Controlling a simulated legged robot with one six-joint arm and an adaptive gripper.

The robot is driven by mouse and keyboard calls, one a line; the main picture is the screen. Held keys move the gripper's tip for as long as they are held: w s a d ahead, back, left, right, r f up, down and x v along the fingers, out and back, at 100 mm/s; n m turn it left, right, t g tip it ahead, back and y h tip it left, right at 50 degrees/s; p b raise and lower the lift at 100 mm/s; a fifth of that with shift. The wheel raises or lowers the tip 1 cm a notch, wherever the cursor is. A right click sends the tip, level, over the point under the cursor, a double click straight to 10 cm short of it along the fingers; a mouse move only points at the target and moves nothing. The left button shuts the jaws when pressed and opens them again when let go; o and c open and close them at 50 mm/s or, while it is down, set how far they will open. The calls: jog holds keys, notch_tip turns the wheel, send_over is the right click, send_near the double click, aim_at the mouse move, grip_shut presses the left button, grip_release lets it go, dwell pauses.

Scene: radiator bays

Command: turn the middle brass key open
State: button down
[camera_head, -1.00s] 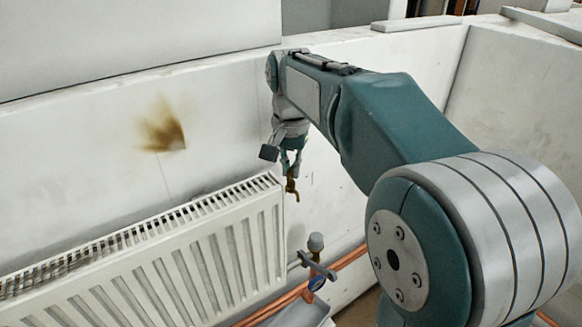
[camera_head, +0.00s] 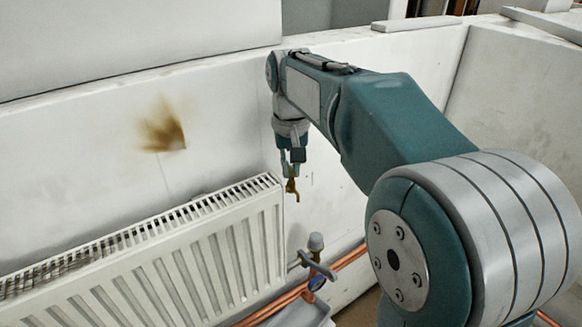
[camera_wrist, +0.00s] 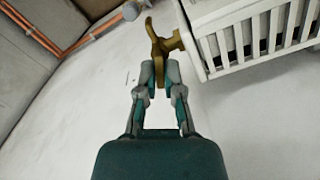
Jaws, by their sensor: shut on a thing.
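One brass key (camera_head: 292,188) shows at the upper right end of the radiator (camera_head: 190,255); I see no other brass key. In the wrist view the brass key (camera_wrist: 156,42) has a curved lobe at the top and a short stem running right toward the radiator's end. My gripper (camera_head: 290,170) points down onto the key. In the wrist view my gripper's fingertips (camera_wrist: 158,76) are closed on the lower lobe of the key, one on each side.
A grey-capped valve (camera_head: 316,241) with a blue part sits below, beside copper pipes (camera_head: 345,262). A white wall with a brown stain (camera_head: 163,130) stands behind the radiator. A grey tray (camera_head: 300,315) lies low under the valve.

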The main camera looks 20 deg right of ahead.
jog(key=c, duration=0.8)
grip_release()
